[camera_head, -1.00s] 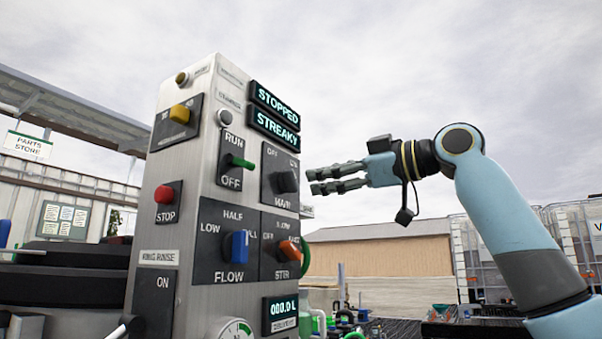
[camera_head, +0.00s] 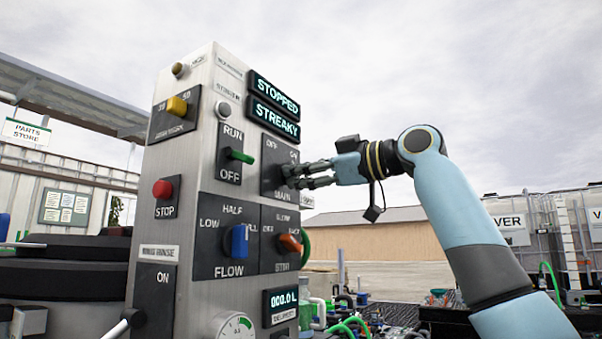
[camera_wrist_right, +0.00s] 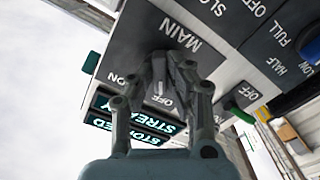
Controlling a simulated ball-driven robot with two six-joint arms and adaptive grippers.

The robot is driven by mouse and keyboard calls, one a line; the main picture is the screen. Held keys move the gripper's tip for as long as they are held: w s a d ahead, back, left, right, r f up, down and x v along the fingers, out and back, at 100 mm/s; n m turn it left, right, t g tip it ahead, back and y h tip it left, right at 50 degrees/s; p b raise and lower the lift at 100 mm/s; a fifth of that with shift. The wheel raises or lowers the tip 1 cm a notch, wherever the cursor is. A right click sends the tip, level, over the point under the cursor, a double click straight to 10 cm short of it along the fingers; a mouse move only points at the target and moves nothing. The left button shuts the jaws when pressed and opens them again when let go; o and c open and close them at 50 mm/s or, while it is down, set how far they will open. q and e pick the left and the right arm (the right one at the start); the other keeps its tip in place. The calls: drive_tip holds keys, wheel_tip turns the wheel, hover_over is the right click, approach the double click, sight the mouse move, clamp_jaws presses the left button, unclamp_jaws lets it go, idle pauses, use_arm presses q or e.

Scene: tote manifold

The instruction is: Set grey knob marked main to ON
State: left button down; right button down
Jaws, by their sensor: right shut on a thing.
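The MAIN switch plate (camera_head: 272,158) is on the right face of the control panel, with OFF at its upper left and ON at its upper right. My right gripper (camera_head: 290,176) reaches it from the right, fingertips at the plate's middle. In the right wrist view the fingers (camera_wrist_right: 168,80) are shut on the grey knob (camera_wrist_right: 159,88) below the word MAIN. My left gripper is out of view.
The STIR knob (camera_head: 290,243) is orange and sits just below MAIN. A blue FLOW knob (camera_head: 239,241) and a green RUN/OFF lever (camera_head: 239,156) are to the left. Displays above read STOPPED (camera_head: 277,93) and STREAKY (camera_head: 274,120). Air right of the panel is clear above my arm.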

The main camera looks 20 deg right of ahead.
drive_tip(key=shift+m, duration=0.3)
drive_tip(key=shift+a+m+p, duration=0.1)
drive_tip(key=shift+m+p, duration=4.6)
drive_tip(key=shift+m, duration=2)
drive_tip(key=c, duration=1.3)
unclamp_jaws()
drive_tip(key=shift+s, duration=0.1)
